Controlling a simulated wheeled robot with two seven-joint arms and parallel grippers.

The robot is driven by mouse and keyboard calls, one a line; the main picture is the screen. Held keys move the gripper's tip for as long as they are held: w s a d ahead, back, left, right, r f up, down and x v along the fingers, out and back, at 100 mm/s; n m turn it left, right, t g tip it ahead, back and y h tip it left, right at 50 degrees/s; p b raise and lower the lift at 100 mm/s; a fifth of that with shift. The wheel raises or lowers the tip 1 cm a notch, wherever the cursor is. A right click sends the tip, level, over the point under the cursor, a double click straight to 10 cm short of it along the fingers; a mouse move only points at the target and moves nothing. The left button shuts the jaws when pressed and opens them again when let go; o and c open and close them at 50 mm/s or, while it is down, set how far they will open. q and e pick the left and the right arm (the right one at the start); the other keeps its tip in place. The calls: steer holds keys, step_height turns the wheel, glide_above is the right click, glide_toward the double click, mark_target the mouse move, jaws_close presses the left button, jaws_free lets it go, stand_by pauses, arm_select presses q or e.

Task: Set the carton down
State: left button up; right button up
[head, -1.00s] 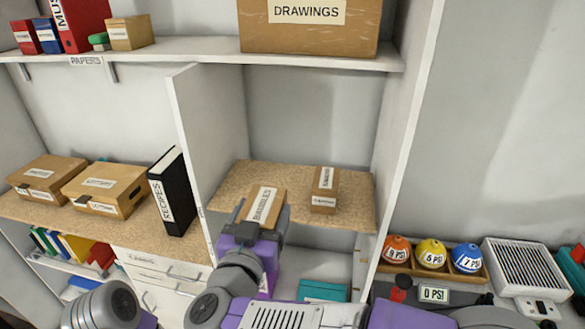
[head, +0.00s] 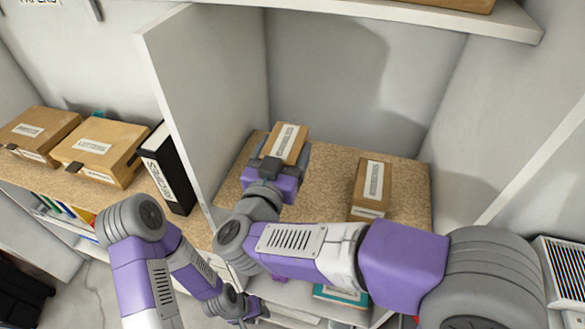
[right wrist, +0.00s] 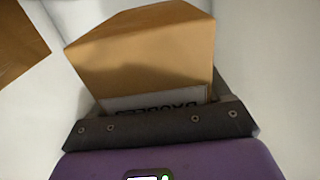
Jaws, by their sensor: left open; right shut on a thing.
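The carton (head: 289,140) is a small brown box with a white label, in the head view over the back left part of the cork-topped shelf (head: 325,180). My right gripper (head: 281,166) is shut on its near end. In the right wrist view the carton (right wrist: 145,60) sits between the dark fingers (right wrist: 160,122), its label partly hidden and upside down. I cannot tell whether its underside touches the shelf. My left gripper (head: 250,311) is low in the head view, in front of the shelving, open and away from the carton.
A second labelled carton (head: 371,188) stands on the shelf to the right, with bare cork between. A white divider (head: 195,105) bounds the left side. Left of it are a black binder (head: 168,170) and brown boxes (head: 100,150). An upper shelf (head: 440,14) overhangs the back.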

steer(key=shift+w+f+b, duration=0.2)
steer(key=shift+f+b, duration=0.35)
steer(key=shift+f, duration=2.05)
steer(key=shift+f, duration=0.15)
steer(key=o, duration=1.3)
steer(key=shift+f, duration=0.1)
steer(key=shift+c, duration=0.2)
steer(key=shift+s+a+r, duration=0.1)
steer(key=shift+s+r, duration=0.1)
steer(key=shift+r, duration=0.05)
steer(key=v, duration=1.1)
steer(key=shift+s, duration=0.3)
